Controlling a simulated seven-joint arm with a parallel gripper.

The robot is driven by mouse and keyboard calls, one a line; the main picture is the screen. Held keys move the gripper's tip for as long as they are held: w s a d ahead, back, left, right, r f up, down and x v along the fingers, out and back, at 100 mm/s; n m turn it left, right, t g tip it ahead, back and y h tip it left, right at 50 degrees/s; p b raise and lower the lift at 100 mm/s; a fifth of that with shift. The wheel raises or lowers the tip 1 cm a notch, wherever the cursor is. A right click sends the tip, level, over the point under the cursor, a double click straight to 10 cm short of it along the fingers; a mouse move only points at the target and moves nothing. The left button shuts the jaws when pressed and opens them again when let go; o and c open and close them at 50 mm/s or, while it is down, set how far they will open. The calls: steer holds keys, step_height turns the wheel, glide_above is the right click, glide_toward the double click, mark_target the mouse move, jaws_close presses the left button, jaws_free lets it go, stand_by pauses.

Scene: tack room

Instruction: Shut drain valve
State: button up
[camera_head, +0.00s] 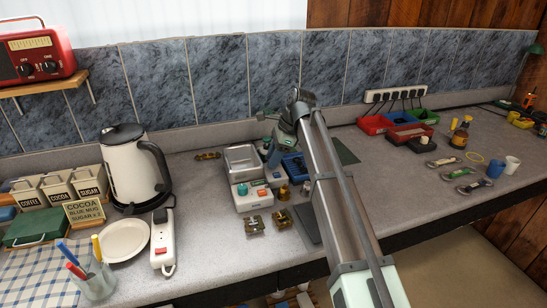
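I cannot pick out the drain valve with certainty. A small brass fitting with a dark lever-like part (208,156) lies on the grey worktop near the back wall, left of a grey and white machine (243,170). Another small brass piece (283,193) stands just in front of the machine's right side. My arm reaches from the lower right up to the middle of the worktop. My gripper is at its far end, hidden by the arm and the clutter there, so its fingers do not show.
A kettle (135,168), a white plate (126,240) and a power strip (163,242) stand on the left. Two brass blocks (254,225) (283,218) lie in front of the machine. Red trays (375,124) and carabiner-like tools (444,162) are on the right. The front right worktop is mostly clear.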

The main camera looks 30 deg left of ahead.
steer(key=shift+d+r, duration=0.1)
steer(key=v, duration=1.3)
steer(key=shift+r, duration=0.25)
steer(key=shift+d, duration=0.1)
